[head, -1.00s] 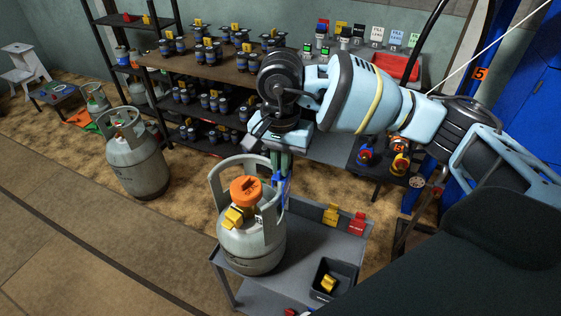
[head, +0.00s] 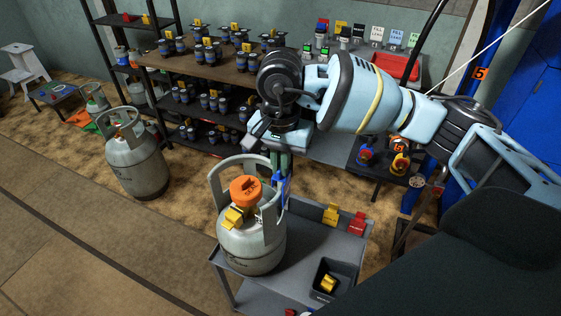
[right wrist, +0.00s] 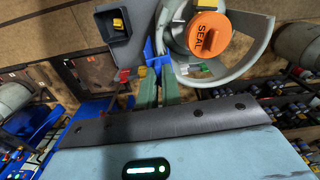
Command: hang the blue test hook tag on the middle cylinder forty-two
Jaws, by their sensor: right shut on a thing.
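A grey gas cylinder (head: 252,247) with an open collar and an orange cap (head: 246,190) stands upright on a grey trolley. A yellow tag (head: 234,217) sits at its front, below the cap. No cylinder number is readable. My right gripper (head: 283,176) points down beside the right of the collar, shut on the blue tag (head: 282,187). In the right wrist view the blue tag (right wrist: 150,50) is between the green fingers of the gripper (right wrist: 159,88), close to the collar (right wrist: 262,45). I cannot tell whether the tag touches it. My left gripper is out of view.
The trolley top (head: 305,240) also holds a yellow tag (head: 331,213), a red tag (head: 357,222) and a dark bin (head: 344,272) with a yellow item. Another cylinder (head: 137,165) stands on the floor at left. Shelves (head: 190,75) with several small dark items are behind.

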